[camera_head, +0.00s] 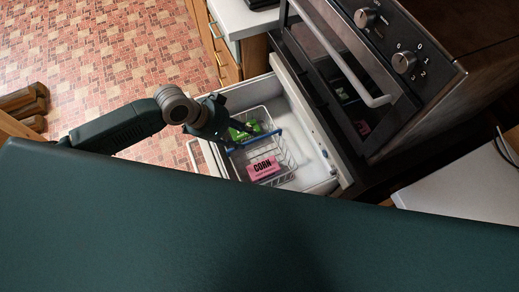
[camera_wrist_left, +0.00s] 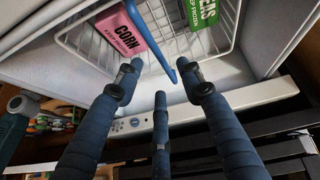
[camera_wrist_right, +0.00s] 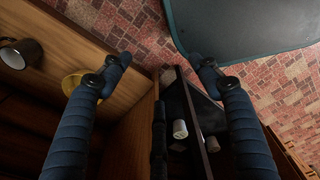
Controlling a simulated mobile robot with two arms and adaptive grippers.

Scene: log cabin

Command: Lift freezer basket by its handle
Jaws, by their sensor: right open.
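The freezer basket is a white wire basket (camera_head: 289,158) inside the pulled-out white freezer drawer (camera_head: 318,182). It holds a pink CORN box (camera_head: 264,168) and a green pack (camera_head: 246,130). Its blue handle (camera_head: 266,137) crosses over the top. In the left wrist view the basket (camera_wrist_left: 84,47) is at the top, with the CORN box (camera_wrist_left: 122,37), the green pack (camera_wrist_left: 203,12) and the handle (camera_wrist_left: 158,42). My left gripper (camera_wrist_left: 160,78) is open, with the handle's end showing between its fingertips; contact cannot be told. My right gripper (camera_wrist_right: 160,62) is open and empty, away from the basket.
An oven (camera_head: 345,75) with knobs and a bar handle stands right of the drawer. A wooden cabinet with a pale counter (camera_head: 240,18) is behind it. Tiled floor (camera_head: 90,60) is open at left. In the right wrist view a dark mug (camera_wrist_right: 20,54) sits on wood.

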